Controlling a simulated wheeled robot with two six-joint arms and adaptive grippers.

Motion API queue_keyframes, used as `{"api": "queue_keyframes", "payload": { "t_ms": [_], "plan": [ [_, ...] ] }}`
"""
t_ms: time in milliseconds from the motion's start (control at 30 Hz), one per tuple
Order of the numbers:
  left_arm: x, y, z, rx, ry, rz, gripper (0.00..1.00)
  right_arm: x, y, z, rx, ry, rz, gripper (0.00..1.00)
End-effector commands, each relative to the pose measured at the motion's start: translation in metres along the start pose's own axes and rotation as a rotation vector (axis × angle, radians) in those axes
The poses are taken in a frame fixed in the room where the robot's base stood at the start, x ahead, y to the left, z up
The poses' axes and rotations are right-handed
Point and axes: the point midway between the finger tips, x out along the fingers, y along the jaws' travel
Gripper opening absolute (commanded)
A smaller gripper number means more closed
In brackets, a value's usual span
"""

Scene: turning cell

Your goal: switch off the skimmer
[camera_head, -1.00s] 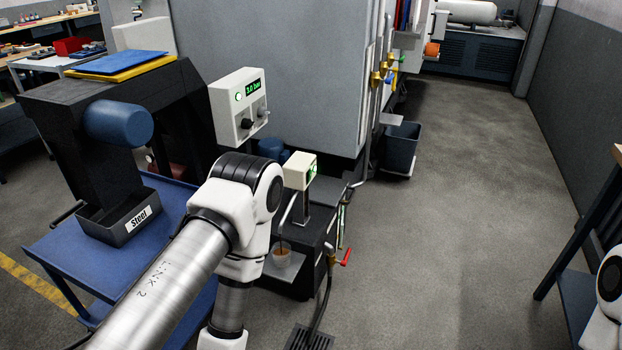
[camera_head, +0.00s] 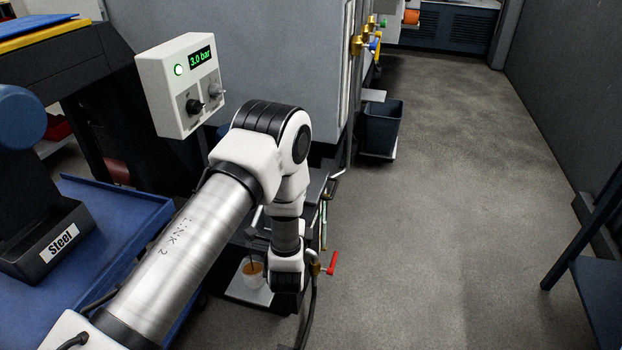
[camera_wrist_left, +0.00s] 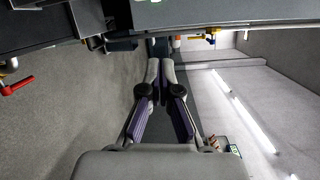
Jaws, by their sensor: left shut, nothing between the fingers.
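My left arm reaches across the head view and hides the small white box with a green light that showed earlier, which may be the skimmer's. Below it, a cup (camera_head: 252,270) stands on a small tray (camera_head: 240,290) beside the forearm. My left gripper (camera_wrist_left: 160,65) shows in the wrist view, its fingers together and empty, with no object at the tips. In the head view the gripper itself is hidden by the arm. My right gripper is not in view.
A control box reading 3.0 bar (camera_head: 180,85) with a lit green light and two knobs is left of my arm. A red-handled valve (camera_head: 332,263) is right of the wrist. A blue cart (camera_head: 120,215) bears a Steel bin (camera_head: 62,243). Open floor (camera_head: 430,220) lies to the right.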

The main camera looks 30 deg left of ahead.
Motion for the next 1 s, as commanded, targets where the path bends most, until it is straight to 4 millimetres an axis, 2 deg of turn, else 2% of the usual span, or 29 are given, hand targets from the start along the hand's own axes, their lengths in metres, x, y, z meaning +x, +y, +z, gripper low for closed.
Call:
{"api": "queue_keyframes", "payload": {
  "t_ms": [33,100,200,333,533,667,767,1000],
  "plan": [
    [0.015,0.017,-0.006,-0.013,-0.005,-0.019,0.0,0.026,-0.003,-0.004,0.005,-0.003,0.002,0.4],
    [0.029,0.02,-0.01,-0.025,-0.005,-0.035,0.0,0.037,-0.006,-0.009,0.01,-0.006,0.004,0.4],
    [0.026,0.015,-0.01,-0.032,-0.01,-0.052,0.0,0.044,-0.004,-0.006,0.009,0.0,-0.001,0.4],
    [0.017,0.002,-0.009,-0.034,-0.011,-0.069,0.0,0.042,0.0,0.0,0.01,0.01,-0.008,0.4],
    [0.023,0.009,-0.009,-0.036,-0.01,-0.057,0.0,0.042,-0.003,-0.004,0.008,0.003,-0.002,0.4],
    [0.024,0.007,-0.008,-0.036,-0.011,-0.06,0.0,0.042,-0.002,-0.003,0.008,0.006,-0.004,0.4],
    [0.034,0.005,-0.008,-0.038,-0.012,-0.062,0.0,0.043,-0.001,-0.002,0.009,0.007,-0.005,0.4],
    [0.084,0.005,-0.007,-0.039,-0.013,-0.061,0.0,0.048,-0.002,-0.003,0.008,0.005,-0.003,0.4]
  ]
}}
